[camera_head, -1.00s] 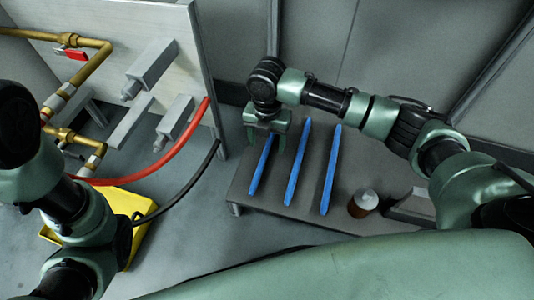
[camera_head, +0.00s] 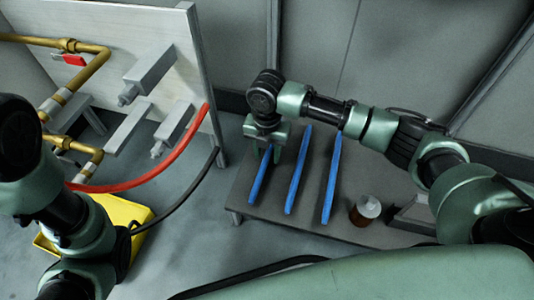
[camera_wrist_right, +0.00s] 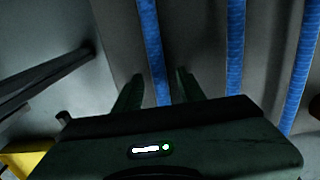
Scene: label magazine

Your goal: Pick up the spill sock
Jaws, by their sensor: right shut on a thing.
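Three long blue spill socks lie side by side on a low grey table (camera_head: 240,196). My right gripper (camera_head: 267,146) is over the far end of the leftmost spill sock (camera_head: 260,178) and is shut on it. In the right wrist view this sock (camera_wrist_right: 153,45) runs between the two fingers (camera_wrist_right: 160,85). The middle spill sock (camera_head: 297,175) and the right spill sock (camera_head: 332,180) lie apart from the gripper; they also show in the right wrist view. My left arm is at the left edge, its gripper out of view.
A brown jar with a pale lid (camera_head: 365,210) and a grey block (camera_head: 413,215) stand at the table's right. A pipe panel (camera_head: 205,75) with a red hose (camera_head: 180,157) and a black hose stands left. A yellow tray (camera_head: 125,212) is on the floor.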

